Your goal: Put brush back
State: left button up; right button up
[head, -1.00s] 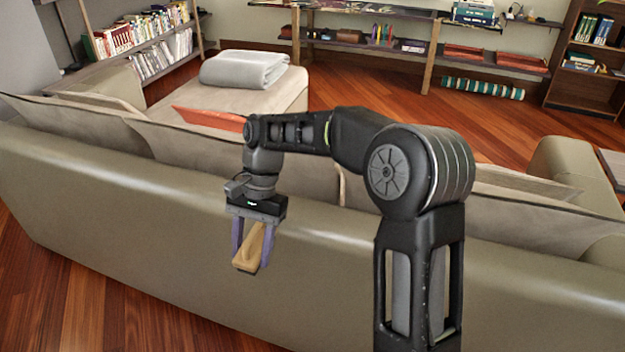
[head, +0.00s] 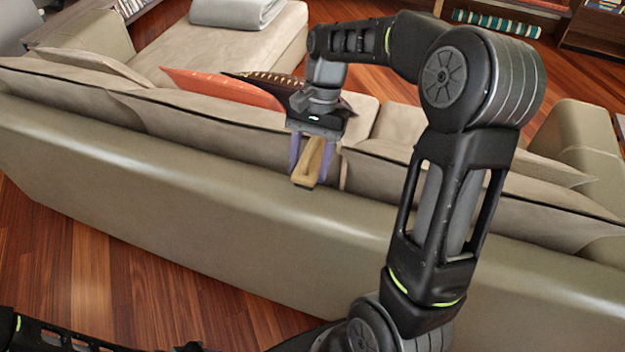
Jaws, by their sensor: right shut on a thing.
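My right gripper (head: 315,166) is shut on the brush (head: 308,164), a light wooden piece that points downward between the two purple fingers. It is in the middle of the head view, in front of the sofa's back. The gap between the brush and the sofa top is hard to judge. The brush's upper end is partly hidden by the fingers. Part of my left arm shows dark at the bottom left edge; its gripper cannot be made out.
A long beige sofa (head: 150,205) crosses the view, with cushions, an orange pillow (head: 225,88) and a folded grey blanket (head: 238,12). Wooden floor (head: 110,290) is open in front of its back. Low shelving shows at the top right; a rolled teal item (head: 495,23) lies there.

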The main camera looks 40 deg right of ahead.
jog(key=shift+s+a+r, duration=0.1)
jog(key=shift+s+a, duration=0.05)
jog(key=shift+f+p, duration=0.35)
jog(key=shift+f, duration=2.8)
jog(key=shift+f, duration=0.1)
jog(key=shift+f, duration=1.8)
jog(key=shift+f, duration=0.15)
jog(key=o, duration=1.5)
jog(key=shift+c, duration=0.2)
